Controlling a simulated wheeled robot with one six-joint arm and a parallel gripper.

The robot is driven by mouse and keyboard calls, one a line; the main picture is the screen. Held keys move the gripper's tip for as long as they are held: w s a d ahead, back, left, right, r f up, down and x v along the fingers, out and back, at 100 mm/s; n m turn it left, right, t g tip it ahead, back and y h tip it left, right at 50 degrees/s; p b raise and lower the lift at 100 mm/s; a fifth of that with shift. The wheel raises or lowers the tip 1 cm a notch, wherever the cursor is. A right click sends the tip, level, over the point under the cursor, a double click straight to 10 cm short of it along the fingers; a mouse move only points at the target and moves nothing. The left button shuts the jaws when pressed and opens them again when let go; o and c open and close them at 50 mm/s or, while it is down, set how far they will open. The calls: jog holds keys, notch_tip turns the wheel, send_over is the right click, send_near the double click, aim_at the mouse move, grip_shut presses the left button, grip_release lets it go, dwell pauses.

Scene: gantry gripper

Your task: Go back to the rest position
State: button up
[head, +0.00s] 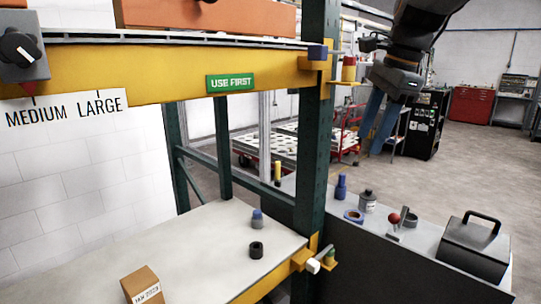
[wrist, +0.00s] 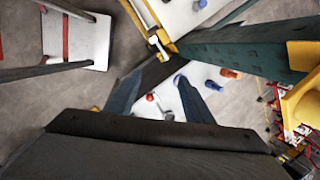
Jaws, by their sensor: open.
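My gripper (head: 371,138) hangs in the upper right of the head view, fingers pointing down, to the right of the dark green rack post (head: 314,130). Its two blue-grey fingers are apart, with nothing between them. In the wrist view my gripper (wrist: 158,80) also shows spread fingers and holds nothing. Beyond the fingertips, well below, lies the bench top with small items. The gripper touches nothing that I can see.
The yellow shelf beam (head: 150,72) and a box (head: 142,284) on the lower shelf are at left. A dark bench (head: 375,252) carries a blue bottle (head: 341,187), a red-knobbed lever (head: 394,219) and a black-handled block (head: 473,250). Open floor lies at right.

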jog(key=s+a+f+n+b, duration=0.1)
jog(key=s+f+n, duration=0.4)
jog(key=f, duration=0.6)
jog(key=s+a+f+n+h+b, duration=0.1)
jog(key=s+f+n, duration=0.4)
jog(key=f, duration=0.6)
jog(key=s+a+f+n+h+b, duration=0.1)
jog(key=s+f+n, duration=0.4)
jog(key=f, duration=0.6)
jog(key=shift+f+n+g+b, duration=0.3)
jog(key=shift+f+n+g, duration=0.1)
jog(key=shift+n, duration=0.8)
jog(key=shift+r, duration=0.1)
